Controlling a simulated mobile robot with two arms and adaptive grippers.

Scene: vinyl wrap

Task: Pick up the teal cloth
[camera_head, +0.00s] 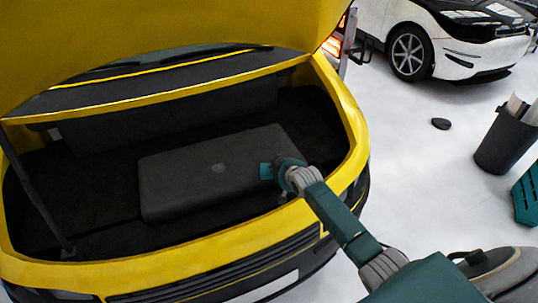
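My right arm reaches in from the lower right, over the front edge of the open yellow car compartment. Its end, with the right gripper (279,170), is over the right part of a dark flat case. The fingers are too small and dark to tell open from shut. A small bright teal patch (266,171) shows at the tip of the arm, against the case. I cannot tell whether it is the teal cloth or part of my gripper, which is also teal. No other teal cloth is clear to see. My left gripper is not in view.
The dark case (205,175) lies in the yellow car's (345,95) open compartment, with a raised rim around it and the yellow lid above. A dark bin (503,140) and a teal crate (528,196) stand at right. A small dark object (441,123) lies on open white floor.

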